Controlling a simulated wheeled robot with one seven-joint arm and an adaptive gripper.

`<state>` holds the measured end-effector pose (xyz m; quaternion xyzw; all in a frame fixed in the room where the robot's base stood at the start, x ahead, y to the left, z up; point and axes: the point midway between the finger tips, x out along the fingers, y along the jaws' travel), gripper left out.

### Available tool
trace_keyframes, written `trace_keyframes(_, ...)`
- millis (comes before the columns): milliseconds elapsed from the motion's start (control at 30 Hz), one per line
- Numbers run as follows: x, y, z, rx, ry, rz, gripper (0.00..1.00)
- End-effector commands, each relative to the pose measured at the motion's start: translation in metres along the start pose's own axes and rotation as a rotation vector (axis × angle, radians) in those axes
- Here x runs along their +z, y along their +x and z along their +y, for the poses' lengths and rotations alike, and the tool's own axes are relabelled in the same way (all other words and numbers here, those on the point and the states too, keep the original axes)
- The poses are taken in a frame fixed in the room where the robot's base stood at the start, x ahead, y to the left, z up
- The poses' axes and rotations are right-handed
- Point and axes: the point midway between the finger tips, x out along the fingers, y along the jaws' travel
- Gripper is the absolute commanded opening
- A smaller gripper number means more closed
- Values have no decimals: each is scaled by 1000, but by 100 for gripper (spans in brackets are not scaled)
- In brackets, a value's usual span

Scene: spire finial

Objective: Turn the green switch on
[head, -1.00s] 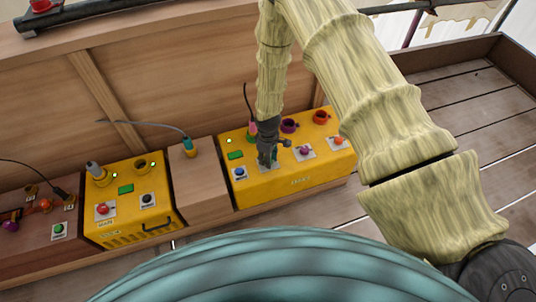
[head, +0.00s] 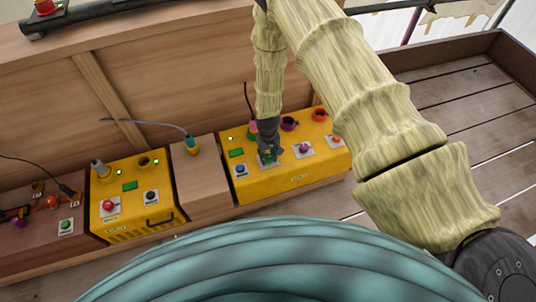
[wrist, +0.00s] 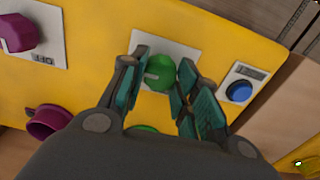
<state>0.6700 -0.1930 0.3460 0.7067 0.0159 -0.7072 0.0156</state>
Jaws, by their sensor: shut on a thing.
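The green switch (wrist: 159,73) is a round knob with a pale slot mark, on a white plate on the yellow box (head: 275,184). In the wrist view it sits between the teal pads of my gripper (wrist: 163,82), which is shut on it. In the head view my gripper (head: 268,153) points down onto the front of this box. It hides most of the knob there, and a little green shows at the fingertips.
A blue button (wrist: 239,91) is close beside one finger, and a magenta knob (wrist: 17,33) is on the other side. Another yellow box (head: 130,210) stands left. A green button (head: 66,226) is on the brown box.

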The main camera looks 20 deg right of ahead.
Motion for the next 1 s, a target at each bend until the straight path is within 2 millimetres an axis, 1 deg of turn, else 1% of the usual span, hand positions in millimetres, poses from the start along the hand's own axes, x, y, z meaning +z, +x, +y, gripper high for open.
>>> trace_keyframes(533,-1,0,1,1,27,2,7)
trace_keyframes(567,-1,0,1,1,27,2,33)
trace_keyframes(600,-1,0,1,1,26,2,40)
trace_keyframes(667,-1,0,1,1,26,2,51)
trace_keyframes(700,-1,0,1,1,26,1,54)
trace_keyframes(1000,0,-1,0,0,26,1,54)
